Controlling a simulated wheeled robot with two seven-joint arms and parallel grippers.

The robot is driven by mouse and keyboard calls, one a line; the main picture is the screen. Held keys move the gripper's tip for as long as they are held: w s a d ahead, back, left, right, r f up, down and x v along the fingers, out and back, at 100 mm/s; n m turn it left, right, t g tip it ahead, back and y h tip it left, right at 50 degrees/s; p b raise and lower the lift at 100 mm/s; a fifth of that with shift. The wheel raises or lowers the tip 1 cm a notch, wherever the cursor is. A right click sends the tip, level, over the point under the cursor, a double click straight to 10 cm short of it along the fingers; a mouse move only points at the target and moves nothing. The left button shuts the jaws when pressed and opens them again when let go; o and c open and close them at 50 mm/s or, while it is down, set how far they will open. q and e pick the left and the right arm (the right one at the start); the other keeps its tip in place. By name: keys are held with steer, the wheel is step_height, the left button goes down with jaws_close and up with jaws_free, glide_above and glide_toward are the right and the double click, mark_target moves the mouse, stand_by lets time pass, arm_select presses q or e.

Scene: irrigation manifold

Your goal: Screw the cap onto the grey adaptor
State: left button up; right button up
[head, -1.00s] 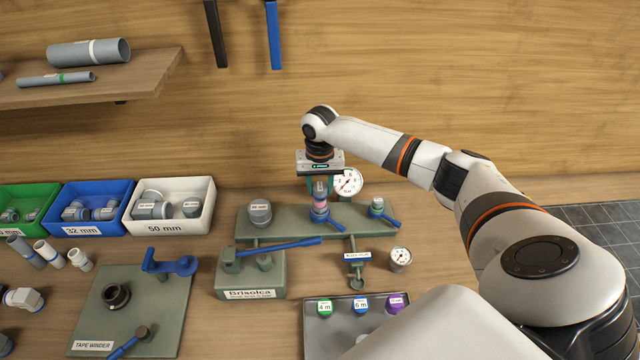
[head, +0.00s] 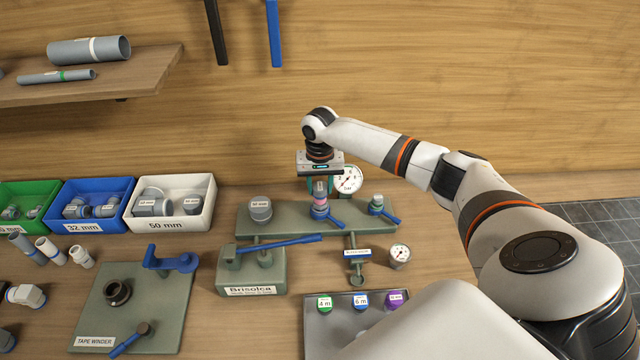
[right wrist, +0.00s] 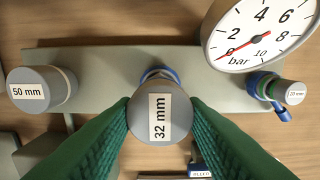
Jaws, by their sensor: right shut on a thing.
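My right gripper (head: 320,187) points straight down over the middle of the green-grey manifold block (head: 285,222). In the right wrist view its green fingers (right wrist: 160,118) are shut on the sides of a grey cap (right wrist: 178,112) labelled "32 mm". The cap sits at the top of the middle outlet, above a blue ring (head: 320,211) with a blue lever. The fingers hide most of the joint, so I cannot tell how far the cap is on. The grey adaptor is not clearly distinguishable beneath the cap. My left gripper is not in view.
A "50 mm" grey cap (head: 260,209) stands left on the block, a smaller fitting (head: 377,204) right. A pressure gauge (head: 349,180) stands close behind my gripper. A clamp with a blue lever (head: 280,244) and a tray of coloured caps (head: 317,325) lie in front.

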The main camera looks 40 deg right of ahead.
steer(key=shift+f, duration=1.3)
stand_by(0.6)
steer(key=shift+f, duration=0.15)
stand_by(0.4)
steer(key=shift+o, duration=1.2)
steer(key=c, duration=0.4)
steer(key=shift+o, duration=0.2)
steer(key=shift+m+p, duration=0.5)
steer(key=shift+p, duration=0.35)
steer(key=shift+m+p, duration=1.2)
steer(key=shift+m, duration=0.3)
steer(key=shift+d+m, duration=0.1)
steer(key=shift+m, duration=0.2)
